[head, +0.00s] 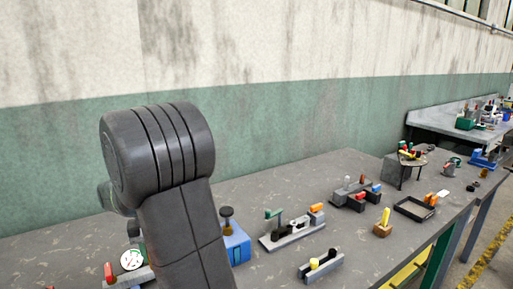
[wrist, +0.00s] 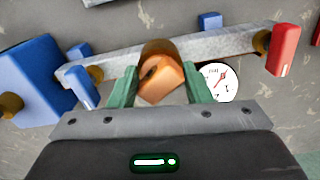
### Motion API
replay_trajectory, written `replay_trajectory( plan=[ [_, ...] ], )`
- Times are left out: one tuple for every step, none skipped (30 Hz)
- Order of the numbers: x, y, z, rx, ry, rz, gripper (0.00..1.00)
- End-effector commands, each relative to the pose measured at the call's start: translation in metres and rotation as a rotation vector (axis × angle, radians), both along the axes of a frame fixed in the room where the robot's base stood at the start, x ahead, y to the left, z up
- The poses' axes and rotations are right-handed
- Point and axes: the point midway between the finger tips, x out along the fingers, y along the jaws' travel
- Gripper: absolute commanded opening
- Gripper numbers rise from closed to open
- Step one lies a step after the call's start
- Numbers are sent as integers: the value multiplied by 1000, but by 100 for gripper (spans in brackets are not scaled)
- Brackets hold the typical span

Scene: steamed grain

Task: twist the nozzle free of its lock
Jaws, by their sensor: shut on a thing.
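In the wrist view my gripper (wrist: 159,74) has its two green fingers closed on an orange, copper-coloured piece (wrist: 165,88), which I take to be the nozzle. One finger is on each side of it. A brown rounded part shows just behind the piece, at a grey bar (wrist: 112,59). How the piece sits in its lock is hidden by the fingers and the piece itself. In the head view my arm covers the gripper and the nozzle.
A white dial gauge (wrist: 217,80) is close by the right finger. A red handle (wrist: 285,48) stands at the bar's right end; a blue lever (wrist: 82,86) and blue box (wrist: 30,80) are left. In the head view, other fixtures (head: 293,232) stand farther right on the grey bench (head: 275,190).

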Motion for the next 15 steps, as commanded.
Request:
replay_trajectory(
  plan=[
    [0, 1, 2, 1, -1, 40, 24],
    [0, 1, 2, 1, -1, 60, 24],
    [0, 1, 1, 1, -1, 83, 24],
    [0, 1, 1, 1, -1, 95, 24],
    [0, 1, 1, 1, -1, 104, 24],
    [0, 1, 0, 1, -1, 109, 24],
    [0, 1, 0, 2, 0, 111, 24],
    [0, 1, 0, 2, 0, 111, 24],
    [0, 1, 0, 2, 0, 110, 24],
    [0, 1, 0, 2, 1, 110, 24],
    [0, 1, 0, 2, 1, 109, 24],
    [-1, 1, 0, 2, 1, 109, 24],
    [-1, 1, 0, 2, 1, 111, 24],
    [-1, 1, 0, 2, 1, 117, 24],
    [-1, 1, 0, 1, 2, 135, 24]
  ],
)
